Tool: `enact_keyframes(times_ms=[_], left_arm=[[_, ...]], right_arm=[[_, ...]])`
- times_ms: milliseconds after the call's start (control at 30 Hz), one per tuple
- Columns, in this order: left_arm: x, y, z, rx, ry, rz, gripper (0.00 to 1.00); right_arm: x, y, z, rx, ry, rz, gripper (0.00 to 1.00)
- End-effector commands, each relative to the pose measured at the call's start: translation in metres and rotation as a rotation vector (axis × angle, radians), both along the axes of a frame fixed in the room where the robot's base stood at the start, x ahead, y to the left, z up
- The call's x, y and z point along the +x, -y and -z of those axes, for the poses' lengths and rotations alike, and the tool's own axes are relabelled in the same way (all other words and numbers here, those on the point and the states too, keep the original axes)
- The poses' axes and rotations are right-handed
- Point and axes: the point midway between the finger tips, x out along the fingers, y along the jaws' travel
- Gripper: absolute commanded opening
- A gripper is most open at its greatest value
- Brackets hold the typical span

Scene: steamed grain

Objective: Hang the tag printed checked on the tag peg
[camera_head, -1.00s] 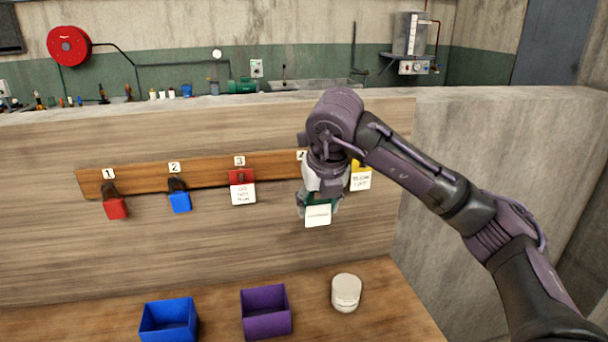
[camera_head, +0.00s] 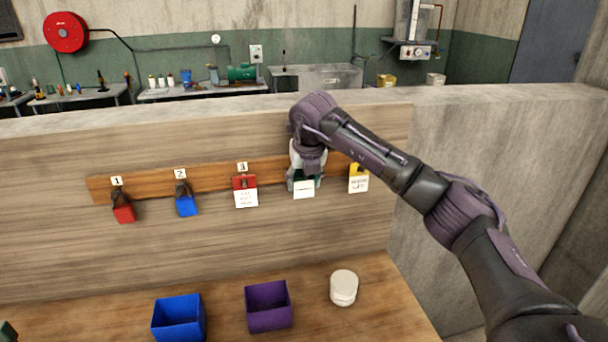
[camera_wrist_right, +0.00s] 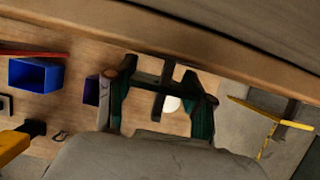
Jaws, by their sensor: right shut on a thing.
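My right gripper (camera_head: 304,180) is shut on a white tag with a green top (camera_head: 304,190). It holds the tag upright in front of the wooden peg board (camera_head: 222,174), between the peg marked 3 and a yellow-topped tag. The print on the held tag is too small to read. In the right wrist view a dark peg (camera_wrist_right: 164,88) shows between the gripper's sides. I cannot tell whether the tag is around the peg or only in front of it. My left gripper is not in view.
A red-topped tag (camera_head: 245,192) hangs at 3 and a yellow-topped tag (camera_head: 358,181) at right. A red lock (camera_head: 124,213) and blue lock (camera_head: 186,205) hang at 1 and 2. Blue bin (camera_head: 178,321), purple bin (camera_head: 268,308) and white jar (camera_head: 343,288) stand below.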

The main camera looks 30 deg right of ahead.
Motion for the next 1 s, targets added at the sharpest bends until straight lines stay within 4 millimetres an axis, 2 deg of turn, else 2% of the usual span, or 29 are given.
enact_keyframes(times_ms=[333,367,500,833,1000], left_arm=[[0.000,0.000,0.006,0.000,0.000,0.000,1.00],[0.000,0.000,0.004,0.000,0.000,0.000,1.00],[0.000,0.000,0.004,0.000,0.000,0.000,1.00],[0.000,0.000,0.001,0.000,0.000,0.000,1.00],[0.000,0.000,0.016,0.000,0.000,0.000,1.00]], right_arm=[[0.000,0.000,0.007,0.000,0.000,0.000,0.35],[0.000,0.000,0.005,0.000,0.000,0.000,0.58],[0.000,0.000,0.005,0.000,0.000,0.000,0.78],[-0.001,0.000,0.004,0.000,-0.001,0.000,0.78],[-0.006,-0.002,-0.011,0.000,0.006,-0.001,0.78]])
